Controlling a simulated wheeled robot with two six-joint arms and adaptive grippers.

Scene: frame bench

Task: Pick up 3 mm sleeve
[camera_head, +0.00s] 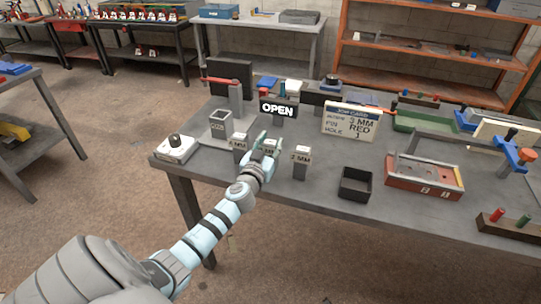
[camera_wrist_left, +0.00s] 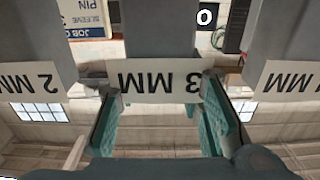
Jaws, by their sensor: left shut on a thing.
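The 3 mm sleeve is a grey block with a white "3 MM" label (camera_wrist_left: 160,84), upside down in the left wrist view. In the head view it stands in the middle of a row of three labelled blocks, mostly covered by my gripper. My left gripper (camera_head: 265,146) has a teal finger on each side of it and is shut on it; the fingers also show in the left wrist view (camera_wrist_left: 162,100). The 2 mm block (camera_head: 301,163) stands to the right, another MM block (camera_head: 239,147) to the left. My right gripper is not in view.
A job card (camera_head: 350,123) reads 3 MM, RED, 1. An OPEN sign (camera_head: 278,109) stands behind the row. A dark empty bin (camera_head: 355,186) and a red-and-grey tray (camera_head: 424,178) are to the right. A white box with a black knob (camera_head: 175,149) is at the left corner.

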